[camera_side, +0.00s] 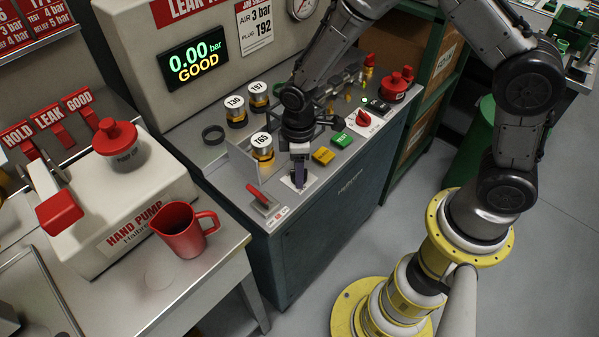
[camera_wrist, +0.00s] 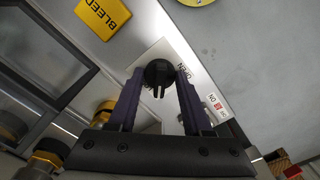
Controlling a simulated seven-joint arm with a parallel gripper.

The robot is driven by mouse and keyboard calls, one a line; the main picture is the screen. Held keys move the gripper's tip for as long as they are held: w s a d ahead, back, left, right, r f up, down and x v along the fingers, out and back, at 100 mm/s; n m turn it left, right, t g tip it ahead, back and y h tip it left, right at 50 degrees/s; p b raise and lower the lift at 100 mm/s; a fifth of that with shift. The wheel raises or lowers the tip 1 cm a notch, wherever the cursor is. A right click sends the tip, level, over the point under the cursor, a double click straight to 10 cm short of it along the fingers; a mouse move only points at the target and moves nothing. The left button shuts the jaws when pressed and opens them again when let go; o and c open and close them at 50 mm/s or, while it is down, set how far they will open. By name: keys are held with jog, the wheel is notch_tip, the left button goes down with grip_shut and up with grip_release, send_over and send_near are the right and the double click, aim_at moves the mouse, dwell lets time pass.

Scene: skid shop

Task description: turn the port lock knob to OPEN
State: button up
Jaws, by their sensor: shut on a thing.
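The port lock knob (camera_wrist: 158,74) is a small black knob on a pale plate (camera_wrist: 150,58) in the wrist view. The word OPEN (camera_wrist: 183,76) is printed beside it. My gripper (camera_wrist: 160,88) has its two dark purple fingers on either side of the knob and is shut on it. In the side view my gripper (camera_side: 299,180) points down onto the pale plate (camera_side: 311,183) near the front edge of the test bench. There the fingers hide the knob. How far the knob is turned is hard to tell.
A red lever (camera_side: 258,194) stands left of the gripper. A yellow button (camera_side: 323,156) and a green button (camera_side: 341,140) lie to the right. A plug marked T65 (camera_side: 262,144) stands close behind. The display (camera_side: 196,57) reads 0.00 bar GOOD. A red jug (camera_side: 184,230) stands on the left table.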

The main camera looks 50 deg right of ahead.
jog(key=shift+n, duration=1)
jog(key=shift+n, duration=1.1)
jog(key=o, duration=0.5)
jog(key=shift+r, duration=0.1)
jog(key=shift+r, duration=3.65)
